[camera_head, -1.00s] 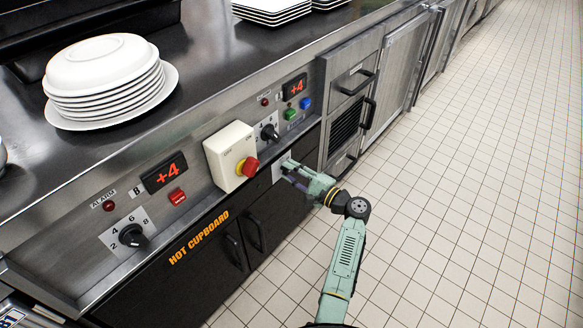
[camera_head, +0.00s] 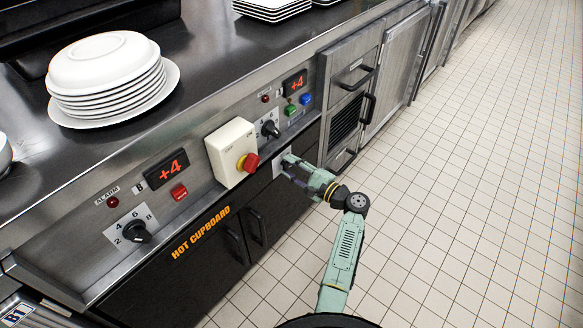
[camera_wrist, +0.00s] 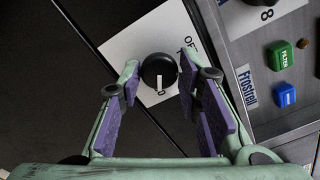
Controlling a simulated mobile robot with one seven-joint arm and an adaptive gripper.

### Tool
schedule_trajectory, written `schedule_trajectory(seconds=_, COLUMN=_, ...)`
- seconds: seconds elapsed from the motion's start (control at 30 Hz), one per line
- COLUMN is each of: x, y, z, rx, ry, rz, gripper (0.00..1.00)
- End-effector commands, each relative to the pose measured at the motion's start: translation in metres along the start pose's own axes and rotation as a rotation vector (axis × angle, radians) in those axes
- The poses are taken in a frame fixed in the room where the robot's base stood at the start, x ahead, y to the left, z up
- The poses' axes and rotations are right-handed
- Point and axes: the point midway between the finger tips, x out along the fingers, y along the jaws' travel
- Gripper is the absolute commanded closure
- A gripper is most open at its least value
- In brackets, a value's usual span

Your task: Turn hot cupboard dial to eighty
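The hot cupboard dial (camera_wrist: 158,69) is a round black knob with a white pointer mark, on a white plate (camera_wrist: 122,44) lettered OFF. The pointer faces the bottom of the wrist picture, towards a partly hidden number ending in 0. My gripper (camera_wrist: 159,76) is open, with a purple-padded finger on each side of the knob. Small gaps seem to show on both sides; I cannot tell how deep the fingertips reach. In the head view my gripper (camera_head: 288,163) is at the white plate on the dark cupboard front, and it hides the knob.
Another black dial (camera_head: 270,129) and green and blue buttons (camera_head: 306,101) sit above. A further dial (camera_head: 136,232) is at lower left. Plates (camera_head: 108,80) stand on the counter. The tiled floor (camera_head: 480,190) is clear.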

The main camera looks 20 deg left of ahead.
Motion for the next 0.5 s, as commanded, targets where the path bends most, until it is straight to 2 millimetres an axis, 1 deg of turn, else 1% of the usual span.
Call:
schedule_trajectory(seconds=0.03, x=0.0, y=0.0001, z=0.0001, rx=0.0, ry=0.0, rz=0.0, gripper=0.63)
schedule_trajectory(seconds=0.2, x=-0.0003, y=0.0003, z=0.0, rx=-0.001, ry=0.0, rz=0.001, gripper=0.53)
schedule_trajectory(seconds=0.5, x=-0.002, y=0.0005, z=-0.0002, rx=-0.001, ry=0.0, rz=0.0, gripper=0.53)
